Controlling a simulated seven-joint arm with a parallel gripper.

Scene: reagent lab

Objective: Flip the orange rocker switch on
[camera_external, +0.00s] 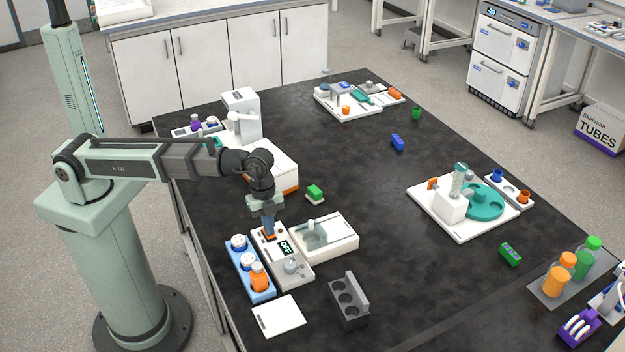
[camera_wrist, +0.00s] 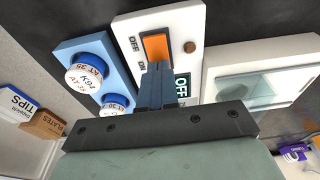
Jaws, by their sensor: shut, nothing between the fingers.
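The orange rocker switch (camera_wrist: 156,48) sits on a white device (camera_wrist: 203,18) with printed OFF and ON labels beside it. A small dark display (camera_wrist: 182,86) on the device reads OFF; it also shows in the external view (camera_external: 286,247). My gripper (camera_wrist: 157,68) is shut and empty, its fingertips at the ON end of the rocker. I cannot tell whether they touch it. In the external view my gripper (camera_external: 268,234) points down over the switch end of the white device (camera_external: 292,276) and hides most of the rocker.
A blue rack (camera_external: 262,293) with several capped bottles stands close on the left. A white box with a clear lid (camera_external: 340,247) stands close on the right. A dark grey block with holes (camera_external: 349,302) and a white plate (camera_external: 279,317) lie in front. The table's middle is mostly clear.

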